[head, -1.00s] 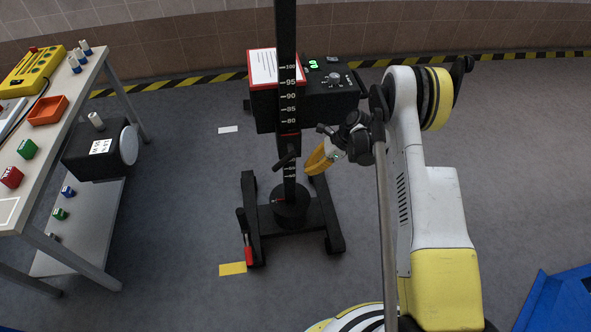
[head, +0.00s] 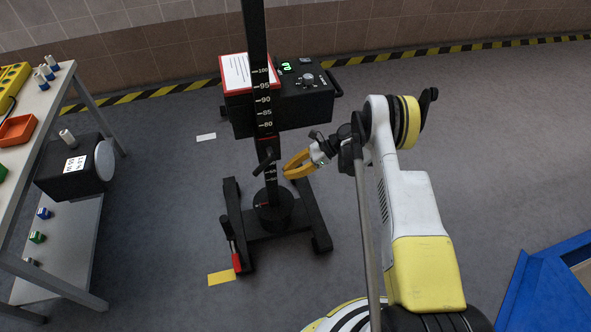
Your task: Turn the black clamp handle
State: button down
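The black clamp handle (head: 264,162) sticks out at a slant from the front of the black upright column (head: 262,110) of the jack stand, below the white scale numbers. My gripper (head: 287,173) has yellow fingers and is just right of the handle, pointing left toward the column. A gap shows between its fingers, and nothing is seen in it. The fingers look apart from the handle, though depth is hard to judge.
A black box with a green display (head: 307,97) sits on the column above my gripper. The stand's black base (head: 285,232) has a red-tipped lever (head: 236,262). A workbench (head: 60,270) stands left, a blue bin (head: 545,285) lower right. Floor between is clear.

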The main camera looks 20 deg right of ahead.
jog(key=a+b, duration=0.2)
jog(key=a, duration=0.4)
jog(key=shift+w+r, duration=0.35)
jog(key=shift+w, duration=0.1)
